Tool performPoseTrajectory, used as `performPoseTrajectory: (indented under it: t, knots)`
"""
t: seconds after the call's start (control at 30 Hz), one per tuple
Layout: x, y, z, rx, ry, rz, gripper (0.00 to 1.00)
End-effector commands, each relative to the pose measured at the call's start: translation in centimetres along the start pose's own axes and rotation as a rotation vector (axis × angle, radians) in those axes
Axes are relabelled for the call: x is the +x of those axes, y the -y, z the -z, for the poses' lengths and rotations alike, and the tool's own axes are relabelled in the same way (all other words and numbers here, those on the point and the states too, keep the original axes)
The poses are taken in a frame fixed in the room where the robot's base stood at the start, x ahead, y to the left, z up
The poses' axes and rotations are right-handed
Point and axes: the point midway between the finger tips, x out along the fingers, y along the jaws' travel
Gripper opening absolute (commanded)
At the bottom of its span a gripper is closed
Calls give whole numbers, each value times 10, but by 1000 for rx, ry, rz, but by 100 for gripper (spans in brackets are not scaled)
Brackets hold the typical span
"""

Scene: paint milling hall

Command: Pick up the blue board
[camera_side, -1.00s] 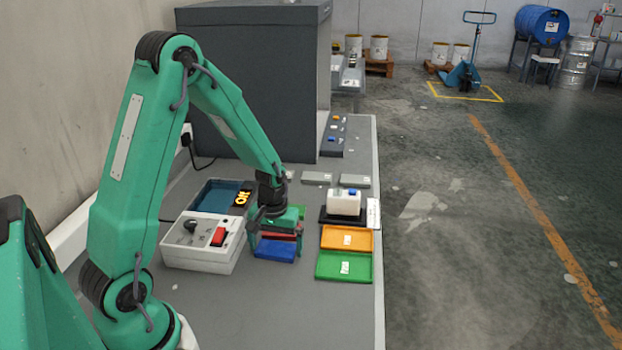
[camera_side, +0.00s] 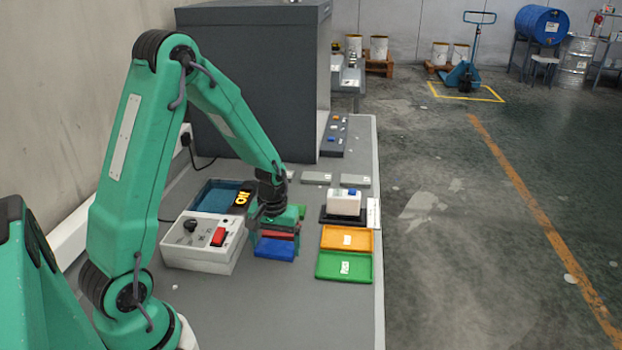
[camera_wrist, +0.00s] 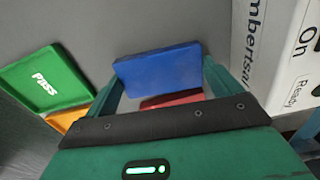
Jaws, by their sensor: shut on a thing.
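The blue board (camera_side: 275,250) is a flat rectangular slab low at my gripper, near the white control box in the side view. In the wrist view the blue board (camera_wrist: 160,72) lies between my two fingers, one at each end. My gripper (camera_side: 277,244) is shut on it, pointing down; the wrist view shows the gripper (camera_wrist: 162,75) from above. I cannot tell whether the board is clear of the bench. A red board (camera_wrist: 172,99) shows beside the blue one, partly hidden by my gripper.
A white control box (camera_side: 205,240) with a red switch stands close left. Orange (camera_side: 347,238) and green (camera_side: 344,266) trays lie to the right, near the bench edge. A white container (camera_side: 343,202) sits on a black base behind them. The front of the bench is clear.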

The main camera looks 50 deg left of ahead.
Motion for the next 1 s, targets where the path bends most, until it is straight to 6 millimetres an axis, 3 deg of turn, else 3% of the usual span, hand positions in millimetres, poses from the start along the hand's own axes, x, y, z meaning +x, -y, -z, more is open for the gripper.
performPoseTrajectory:
  t: [0.37, 0.8, 1.0]
  knots:
    - [-39, 0, 1, 0, -4, -2, 67]
    - [-83, -47, -62, 6, -3, -2, 67]
    - [-97, -61, -82, 4, -2, -2, 67]
